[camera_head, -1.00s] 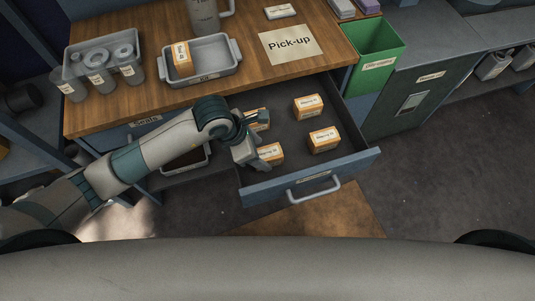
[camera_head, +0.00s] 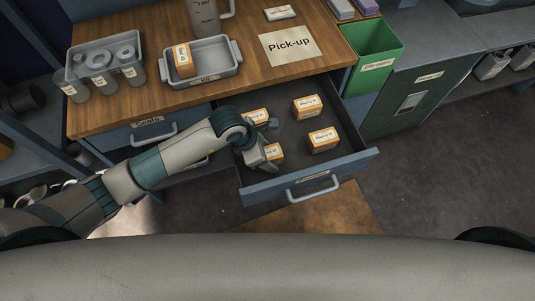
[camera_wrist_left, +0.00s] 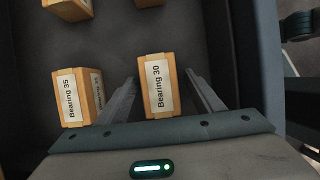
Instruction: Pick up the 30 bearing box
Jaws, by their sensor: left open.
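The 30 bearing box (camera_wrist_left: 158,85) is an orange-brown carton with a white "Bearing 30" label. In the left wrist view it sits between the two fingers of my left gripper (camera_wrist_left: 161,76), with a gap visible on the left and right. In the head view the same box (camera_head: 276,153) stands at the front left of the open drawer (camera_head: 310,182), partly hidden by my left gripper (camera_head: 270,145). The left gripper is open around the box. A "Bearing 35" box (camera_wrist_left: 79,96) stands just left of the left finger in the wrist view. My right gripper is not in view.
The bearing 35 box (camera_head: 261,116) is at the drawer's back left; two more boxes (camera_head: 306,106) (camera_head: 324,139) stand to the right. The worktop holds a grey tray (camera_head: 236,62) with a carton in it and a "Pick-up" sheet (camera_head: 289,45). A green bin (camera_head: 375,50) stands right.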

